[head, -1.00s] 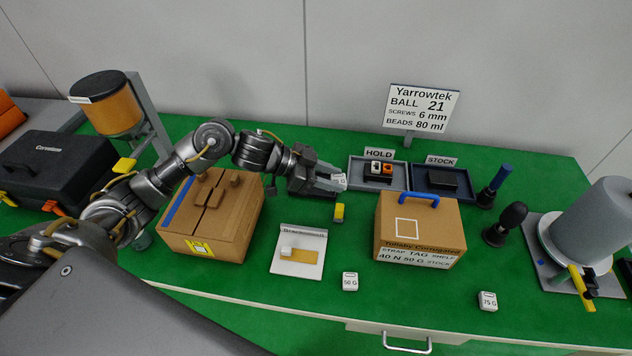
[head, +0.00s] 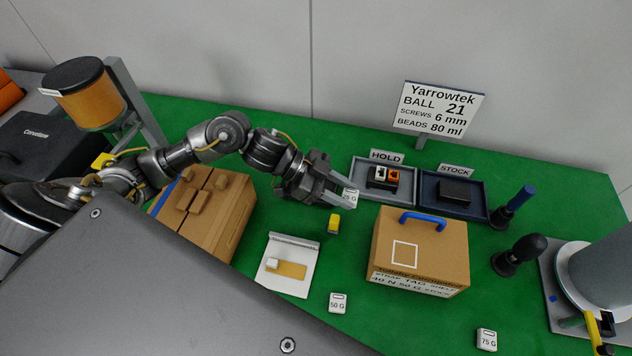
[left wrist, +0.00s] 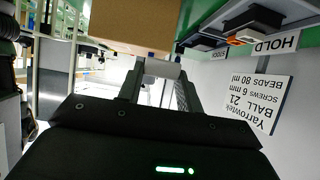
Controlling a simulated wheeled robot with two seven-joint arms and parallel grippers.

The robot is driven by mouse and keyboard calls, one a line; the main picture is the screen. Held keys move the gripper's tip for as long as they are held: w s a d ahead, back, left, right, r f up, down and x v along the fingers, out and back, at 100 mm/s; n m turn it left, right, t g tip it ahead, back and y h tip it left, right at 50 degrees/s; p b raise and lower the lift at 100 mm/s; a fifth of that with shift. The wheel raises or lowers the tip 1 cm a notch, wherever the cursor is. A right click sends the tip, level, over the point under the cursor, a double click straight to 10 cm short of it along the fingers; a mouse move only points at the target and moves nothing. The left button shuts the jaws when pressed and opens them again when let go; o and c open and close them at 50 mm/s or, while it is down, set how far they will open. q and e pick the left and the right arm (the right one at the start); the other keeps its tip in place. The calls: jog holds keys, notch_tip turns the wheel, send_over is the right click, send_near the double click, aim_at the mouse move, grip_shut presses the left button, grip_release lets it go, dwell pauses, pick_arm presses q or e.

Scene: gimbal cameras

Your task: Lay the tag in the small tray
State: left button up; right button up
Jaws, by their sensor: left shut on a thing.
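My left gripper (head: 334,194) is shut on a small white tag (head: 350,196), whose printed marking is too small to read surely. It holds the tag at the front left corner of the grey HOLD tray (head: 355,183); I cannot tell its height. In the left wrist view the white tag (left wrist: 162,68) sits between the fingertips. The HOLD tray bears a dark holder with white and orange pieces (head: 385,177). The dark blue STOCK tray (head: 477,210) beside it bears a black block (head: 455,191). My right gripper is not in view.
A yellow block (head: 333,223), a white plate (head: 297,285), a 50 G block (head: 337,303) and a 75 G block (head: 487,339) lie in front.

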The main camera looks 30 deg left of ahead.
pick_arm(q)
jog(key=w+a+f, duration=0.2)
jog(key=a, duration=0.1)
jog(key=w+a+f+p, duration=0.1)
jog(key=w+a+f, duration=0.1)
jog(key=a+f, duration=0.1)
jog(key=w+a+f, duration=0.3)
jog(key=shift+a+f, duration=0.1)
jog(key=shift+a, duration=0.1)
jog(key=shift+w+a+f, duration=0.2)
jog(key=shift+a+f, duration=0.2)
jog(key=shift+f, duration=0.2)
notch_tip(320, 180, down, 2)
jog(key=shift+f+p, duration=0.1)
jog(key=shift+p, duration=0.65)
jog(key=shift+f, duration=0.4)
jog(key=shift+f, duration=0.1)
